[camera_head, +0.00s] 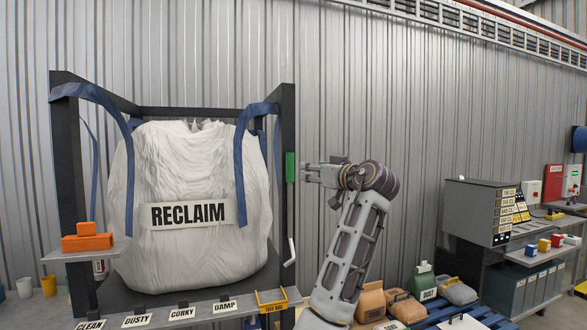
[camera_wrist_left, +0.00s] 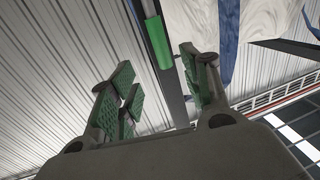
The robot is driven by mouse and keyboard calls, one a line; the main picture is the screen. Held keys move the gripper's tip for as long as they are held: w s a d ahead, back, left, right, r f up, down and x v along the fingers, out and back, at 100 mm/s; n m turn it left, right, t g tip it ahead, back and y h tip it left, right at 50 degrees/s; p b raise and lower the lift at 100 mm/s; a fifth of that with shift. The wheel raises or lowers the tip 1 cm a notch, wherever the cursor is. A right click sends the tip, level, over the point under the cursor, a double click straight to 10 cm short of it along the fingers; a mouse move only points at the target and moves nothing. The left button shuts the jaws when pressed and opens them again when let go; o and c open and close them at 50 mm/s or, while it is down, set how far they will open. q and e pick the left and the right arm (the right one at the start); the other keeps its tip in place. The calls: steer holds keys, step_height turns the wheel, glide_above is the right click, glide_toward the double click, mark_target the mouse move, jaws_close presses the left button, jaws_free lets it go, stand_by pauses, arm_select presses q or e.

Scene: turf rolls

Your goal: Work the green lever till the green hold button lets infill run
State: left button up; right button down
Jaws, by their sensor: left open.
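A green grip (camera_head: 290,167), which looks like the green lever, is upright on the right dark post of the bag frame. My left gripper (camera_head: 309,173) is just to its right at about the same height, jaws open, fingers pointing left at it. In the left wrist view the green grip (camera_wrist_left: 157,42) sits on a grey rod beyond the open fingers (camera_wrist_left: 158,78), roughly between them. It looks apart from the finger pads. I cannot pick out a green hold button. My right gripper is not in view.
A large white RECLAIM bag (camera_head: 190,235) hangs by blue straps in the dark frame. A white bent handle (camera_head: 291,252) is lower on the same post. A labelled shelf (camera_head: 155,322) runs along the front. Sacks (camera_head: 405,307) and a control cabinet (camera_head: 480,212) stand right.

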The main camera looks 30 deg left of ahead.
mark_target(292, 167)
arm_select(q)
steer(key=p+x, duration=0.3)
steer(key=x, duration=0.8)
steer(key=shift+a+p, duration=0.15)
steer(key=shift+p, duration=0.25)
steer(key=shift+x, duration=0.9)
steer(key=shift+w+f, duration=0.1)
steer(key=shift+c, duration=0.9)
jaws_close()
